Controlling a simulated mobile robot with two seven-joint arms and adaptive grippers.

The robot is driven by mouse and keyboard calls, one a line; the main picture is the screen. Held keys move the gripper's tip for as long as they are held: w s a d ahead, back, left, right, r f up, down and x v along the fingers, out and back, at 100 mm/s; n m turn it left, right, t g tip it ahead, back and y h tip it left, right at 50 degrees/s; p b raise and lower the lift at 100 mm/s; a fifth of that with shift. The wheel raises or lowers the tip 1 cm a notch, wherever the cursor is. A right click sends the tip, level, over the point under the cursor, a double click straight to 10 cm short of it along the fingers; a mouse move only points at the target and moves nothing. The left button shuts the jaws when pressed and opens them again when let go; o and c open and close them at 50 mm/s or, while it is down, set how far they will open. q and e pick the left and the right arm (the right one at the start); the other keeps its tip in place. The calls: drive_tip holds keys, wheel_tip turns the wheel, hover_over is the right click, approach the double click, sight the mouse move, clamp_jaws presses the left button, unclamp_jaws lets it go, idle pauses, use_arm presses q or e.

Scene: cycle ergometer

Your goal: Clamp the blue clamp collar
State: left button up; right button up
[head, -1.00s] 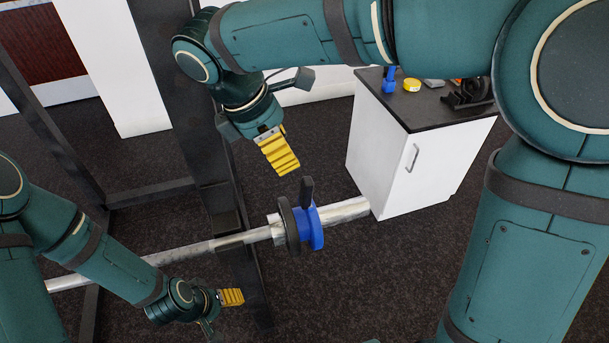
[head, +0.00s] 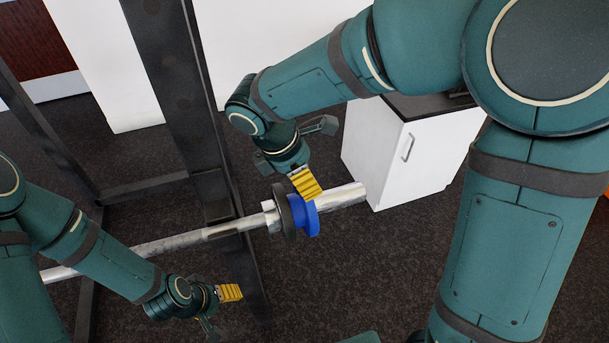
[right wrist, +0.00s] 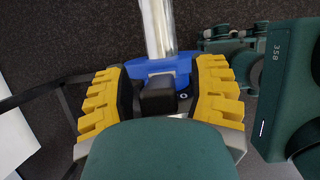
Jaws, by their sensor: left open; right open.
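The blue clamp collar (head: 311,219) sits around the silver bar (head: 345,196), against a dark disc (head: 283,212) on its left. Its black lever shows in the right wrist view (right wrist: 158,97), between the yellow fingers, with the blue collar (right wrist: 160,70) behind it. My right gripper (head: 306,184) is just above the collar and hides part of it in the head view; in the right wrist view (right wrist: 160,95) its fingers are open on both sides of the lever. My left gripper (head: 230,292) is open and empty, below the bar and left of the collar.
A dark upright rack post (head: 185,90) stands left of the collar behind the bar. A white cabinet (head: 390,160) with a dark top stands to the right, near the bar's end. The dark floor right of the bar is clear.

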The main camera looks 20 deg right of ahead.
clamp_jaws()
drive_tip(key=shift+d, duration=0.15)
idle(0.4)
drive_tip(key=shift+d+y+p, duration=0.3)
drive_tip(key=shift+y+p, duration=0.4)
drive_tip(key=shift+y, duration=0.3)
drive_tip(key=shift+d+f+y+p, duration=0.1)
drive_tip(key=shift+d+y+p, duration=0.15)
drive_tip(key=shift+y, duration=0.35)
drive_tip(key=shift+d+f+y+p, duration=0.15)
drive_tip(key=shift+y+p, duration=0.15)
drive_tip(key=shift+y, duration=0.3)
drive_tip(key=shift+d+f+y, duration=0.2)
drive_tip(key=shift+d+y, duration=0.05)
drive_tip(key=shift+y, duration=0.75)
drive_tip(key=shift+d+f+y, duration=0.15)
drive_tip(key=shift+f+y, duration=0.05)
drive_tip(key=shift+y, duration=0.7)
